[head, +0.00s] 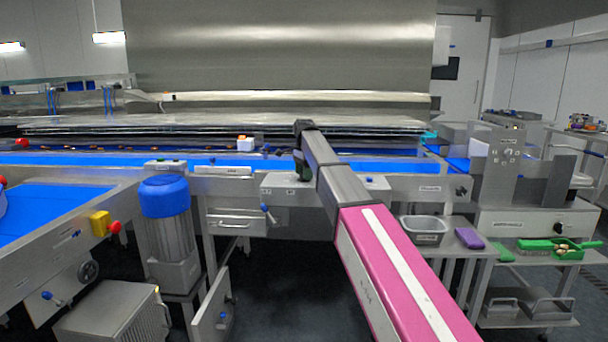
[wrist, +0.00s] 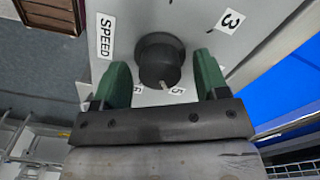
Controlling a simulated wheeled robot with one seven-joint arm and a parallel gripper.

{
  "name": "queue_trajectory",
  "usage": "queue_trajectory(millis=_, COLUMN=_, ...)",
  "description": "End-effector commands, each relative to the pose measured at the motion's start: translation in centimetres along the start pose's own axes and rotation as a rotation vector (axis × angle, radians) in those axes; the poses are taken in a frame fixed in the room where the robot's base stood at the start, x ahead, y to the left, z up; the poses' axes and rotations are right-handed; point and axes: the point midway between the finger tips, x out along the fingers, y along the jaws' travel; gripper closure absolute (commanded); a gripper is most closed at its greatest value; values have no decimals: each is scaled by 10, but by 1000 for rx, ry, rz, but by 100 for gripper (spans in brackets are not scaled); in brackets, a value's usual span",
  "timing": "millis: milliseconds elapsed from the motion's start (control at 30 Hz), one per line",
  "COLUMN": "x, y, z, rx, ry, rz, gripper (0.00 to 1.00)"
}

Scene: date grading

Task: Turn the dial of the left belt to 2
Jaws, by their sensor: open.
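The dial (wrist: 160,58) is a round black knob on a pale steel panel (wrist: 190,20), seen in the wrist view. A small pale mark on its near edge points down in the picture, between the printed 5 and 6 and closer to the 5. A 3 label (wrist: 230,21) is at the upper right and a SPEED label (wrist: 106,35) at the left. My gripper (wrist: 162,66) is open, with one green finger on each side of the dial and visible gaps. In the head view my gripper (head: 303,168) is over the control box (head: 275,183), and my arm hides the dial.
A blue belt (head: 390,167) runs behind the control box. Another blue belt (head: 45,215) is at the left, near a blue-capped motor (head: 164,196) and a red button (head: 114,227). A grey tub (head: 424,231) and purple cloth (head: 469,238) lie to the right.

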Motion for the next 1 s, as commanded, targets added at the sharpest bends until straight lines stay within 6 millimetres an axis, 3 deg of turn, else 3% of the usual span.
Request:
queue_trajectory(millis=367, x=4, y=0, z=0, rx=0, ry=0, rz=0, gripper=36)
queue_trajectory(millis=500, x=4, y=0, z=0, rx=0, ry=0, rz=0, gripper=82)
queue_trajectory(millis=1000, x=4, y=0, z=0, rx=-94, ry=0, rz=0, gripper=82)
